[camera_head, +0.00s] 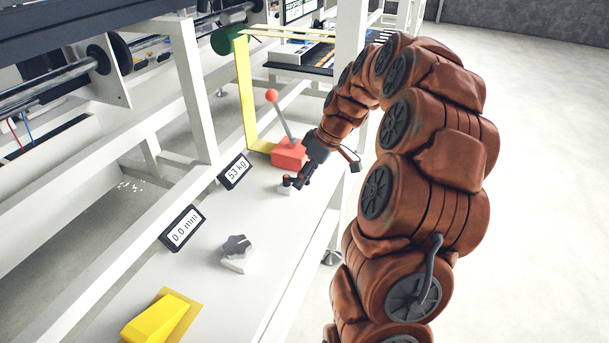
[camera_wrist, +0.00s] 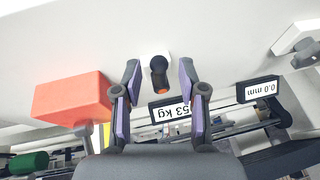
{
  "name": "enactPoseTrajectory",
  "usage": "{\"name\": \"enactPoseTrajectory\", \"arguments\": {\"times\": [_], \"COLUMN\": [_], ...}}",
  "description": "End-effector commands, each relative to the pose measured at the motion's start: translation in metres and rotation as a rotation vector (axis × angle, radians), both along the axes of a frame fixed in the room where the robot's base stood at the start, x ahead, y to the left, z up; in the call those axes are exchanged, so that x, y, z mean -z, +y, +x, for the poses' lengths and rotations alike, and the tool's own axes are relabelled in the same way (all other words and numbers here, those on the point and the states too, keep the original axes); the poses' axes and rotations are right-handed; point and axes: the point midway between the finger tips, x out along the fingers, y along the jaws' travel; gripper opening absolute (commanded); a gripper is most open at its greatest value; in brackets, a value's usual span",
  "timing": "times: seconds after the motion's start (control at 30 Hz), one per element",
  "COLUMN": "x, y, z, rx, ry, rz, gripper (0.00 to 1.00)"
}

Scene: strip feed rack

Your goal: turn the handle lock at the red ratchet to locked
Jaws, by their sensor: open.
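The red ratchet (camera_head: 289,156) is a red block with a grey lever topped by a red ball (camera_head: 271,95). In the wrist view the red block (camera_wrist: 72,99) lies left of my gripper. The handle lock is a small dark knob (camera_wrist: 158,72) with an orange tip on a white base, beside the ratchet; in the wrist view the orange tip points down toward the gripper body. My gripper (camera_wrist: 158,80) is open, with one finger on each side of the knob and gaps visible on both sides. In the head view my gripper (camera_head: 296,182) mostly hides the knob.
A "53 kg" display (camera_head: 235,171) stands close to my gripper, and a "0.0 mm" display (camera_head: 182,228) further forward. A grey knob on a white base (camera_head: 237,254) and a yellow wedge (camera_head: 160,318) sit on the white bench. A yellow strip (camera_head: 246,95) rises behind the ratchet.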

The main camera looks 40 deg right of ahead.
Motion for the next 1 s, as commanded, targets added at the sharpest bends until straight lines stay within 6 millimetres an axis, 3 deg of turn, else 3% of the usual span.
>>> {"name": "enactPoseTrajectory", "arguments": {"times": [0.17, 0.53, 1.0], "x": [-0.0004, -0.0006, 0.0001], "y": [-0.0003, -0.0003, 0.0014], "z": [0.0001, 0.0001, -0.0012], "rx": [0.000, 0.000, 0.032], "ry": [0.000, 0.000, -0.001], "rz": [-0.001, -0.001, -0.001], "gripper": [0.39, 0.01, 0.00]}}
